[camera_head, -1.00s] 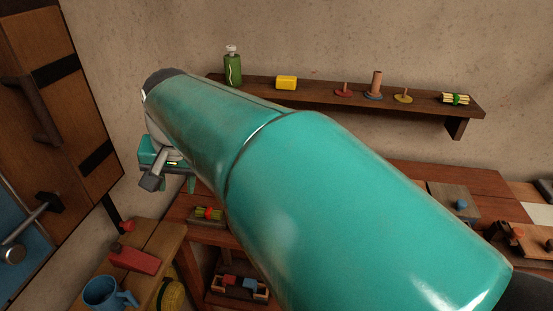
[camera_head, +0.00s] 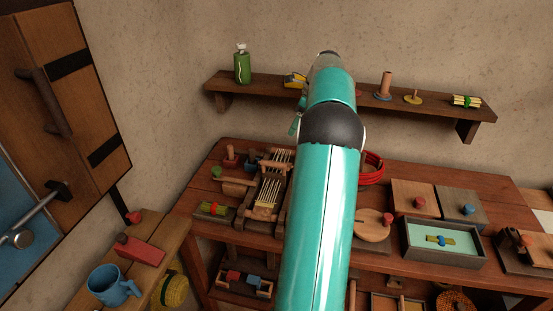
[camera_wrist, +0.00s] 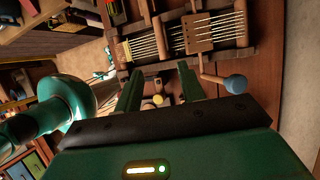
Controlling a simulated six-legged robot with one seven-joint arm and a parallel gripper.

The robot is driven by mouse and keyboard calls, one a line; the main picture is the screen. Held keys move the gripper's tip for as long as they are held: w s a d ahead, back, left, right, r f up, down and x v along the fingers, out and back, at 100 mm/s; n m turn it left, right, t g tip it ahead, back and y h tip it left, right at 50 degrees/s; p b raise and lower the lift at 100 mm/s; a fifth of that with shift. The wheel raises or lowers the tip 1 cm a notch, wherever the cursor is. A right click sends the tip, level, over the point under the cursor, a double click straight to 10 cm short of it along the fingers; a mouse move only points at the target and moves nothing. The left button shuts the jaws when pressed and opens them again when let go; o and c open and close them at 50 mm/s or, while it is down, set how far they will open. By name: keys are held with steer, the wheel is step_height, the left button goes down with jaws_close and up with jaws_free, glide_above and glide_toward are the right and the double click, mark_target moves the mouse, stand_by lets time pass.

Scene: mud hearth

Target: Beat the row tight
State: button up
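The wooden loom (camera_head: 270,192) stands on the table with pale parallel strands across its frame. In the wrist view the strands (camera_wrist: 143,47) run across the top. A flat wooden piece with holes (camera_wrist: 198,32), perhaps the beater, sits over them on the right. My gripper (camera_wrist: 160,70) is open, its two green fingers pointing toward the loom's near edge. A small pale round-ended peg (camera_wrist: 157,100) shows between the fingers; I see no grip on it. In the head view my arm hides most of the gripper.
A blue knob on a stick (camera_wrist: 235,83) lies right of the fingers. A shelf (camera_head: 340,95) with small items runs along the wall. A red coil (camera_head: 372,168), a round board (camera_head: 372,228) and a tray (camera_head: 445,258) are right of my arm. A bench (camera_head: 150,265) is at left.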

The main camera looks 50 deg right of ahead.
glide_above(274, 175)
steer(key=d, duration=0.1)
steer(key=f, duration=1.2)
steer(key=shift+s+d+f, duration=0.2)
steer(key=shift+s+f, duration=0.05)
jaws_close()
